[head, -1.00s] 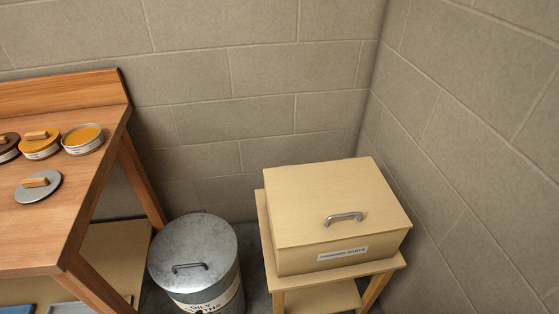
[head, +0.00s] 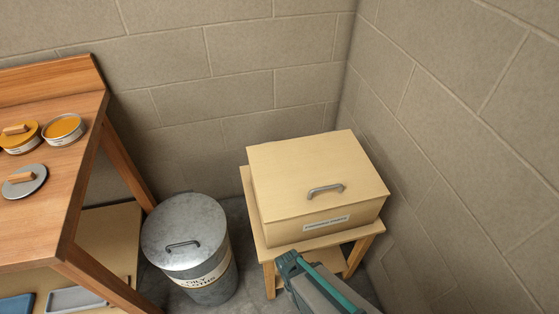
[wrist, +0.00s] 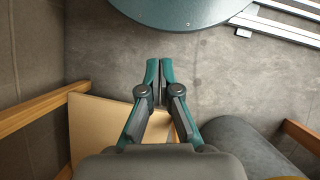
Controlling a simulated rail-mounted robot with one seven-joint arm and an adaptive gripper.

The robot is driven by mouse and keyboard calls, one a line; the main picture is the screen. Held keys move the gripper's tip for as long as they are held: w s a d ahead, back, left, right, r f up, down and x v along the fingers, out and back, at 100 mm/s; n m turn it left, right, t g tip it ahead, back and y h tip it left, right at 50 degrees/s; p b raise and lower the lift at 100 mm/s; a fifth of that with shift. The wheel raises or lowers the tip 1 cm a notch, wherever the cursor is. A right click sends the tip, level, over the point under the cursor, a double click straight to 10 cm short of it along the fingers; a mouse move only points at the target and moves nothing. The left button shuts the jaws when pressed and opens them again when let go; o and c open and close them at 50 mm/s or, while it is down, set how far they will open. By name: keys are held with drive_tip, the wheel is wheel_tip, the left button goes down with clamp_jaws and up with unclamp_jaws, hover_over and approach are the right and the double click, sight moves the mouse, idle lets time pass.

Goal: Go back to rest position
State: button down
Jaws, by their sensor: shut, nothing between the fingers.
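My gripper (wrist: 158,78) shows in the wrist view with its two teal fingers together and nothing between them. It is over the bare concrete floor (wrist: 225,75). In the head view, a grey and teal part of my arm (head: 318,286) shows at the bottom edge, in front of the small wooden stand. I cannot tell the fingertips apart there.
A tan lidded box (head: 315,175) stands closed on a small wooden stand (head: 362,238). A lidded metal can (head: 185,232) stands left of it. A wooden workbench (head: 50,215) holds tins and a grey lid (head: 24,182). Block walls meet behind.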

drive_tip(key=s+d+m+g+y+p, duration=0.2)
drive_tip(key=s+d+m, duration=0.3)
drive_tip(key=d, duration=0.4)
drive_tip(key=shift+s+f+y, duration=0.15)
drive_tip(key=shift+s+y, duration=0.1)
drive_tip(key=shift+y, duration=0.05)
